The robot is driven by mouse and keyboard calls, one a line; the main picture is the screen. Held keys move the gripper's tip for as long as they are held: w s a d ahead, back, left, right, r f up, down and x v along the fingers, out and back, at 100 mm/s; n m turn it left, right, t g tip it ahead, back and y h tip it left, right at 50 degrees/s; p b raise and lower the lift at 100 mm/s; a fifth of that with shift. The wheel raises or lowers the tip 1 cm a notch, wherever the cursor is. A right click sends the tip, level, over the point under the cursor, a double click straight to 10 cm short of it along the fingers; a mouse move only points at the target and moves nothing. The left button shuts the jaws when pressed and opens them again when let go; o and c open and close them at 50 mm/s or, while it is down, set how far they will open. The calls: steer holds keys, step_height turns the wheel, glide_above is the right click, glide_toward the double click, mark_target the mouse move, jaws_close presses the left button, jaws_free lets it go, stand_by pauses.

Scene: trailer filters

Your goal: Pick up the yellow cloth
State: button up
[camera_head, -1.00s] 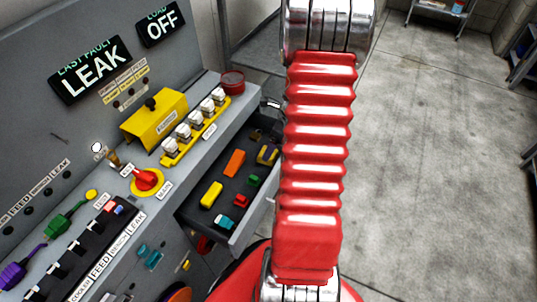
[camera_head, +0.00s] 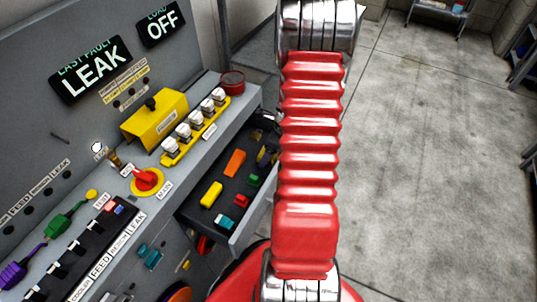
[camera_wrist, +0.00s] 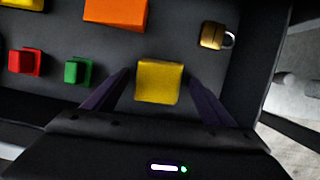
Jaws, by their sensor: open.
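The yellow cloth (camera_wrist: 159,82), a small folded-looking yellow square, lies on the dark drawer floor in the wrist view. My gripper (camera_wrist: 158,77) is open, with one dark finger on each side of the cloth. Gaps show between the cloth and both fingers, so it is not held. The near edge of the cloth is close to the gripper's dark body.
The open drawer (camera_head: 200,220) also holds an orange block (camera_wrist: 115,12), a red block (camera_wrist: 25,61), a green block (camera_wrist: 77,71) and a brass padlock (camera_wrist: 214,36). The drawer's side wall is close on the right. The grey control panel (camera_head: 60,140) stands left; open floor lies right.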

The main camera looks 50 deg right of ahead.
stand_by(0.5)
steer(key=c, duration=1.1)
steer(key=shift+r, duration=0.1)
steer(key=shift+c, duration=0.2)
step_height(320, 180, up, 10)
stand_by(0.4)
steer(key=o, duration=0.5)
steer(key=c, duration=0.4)
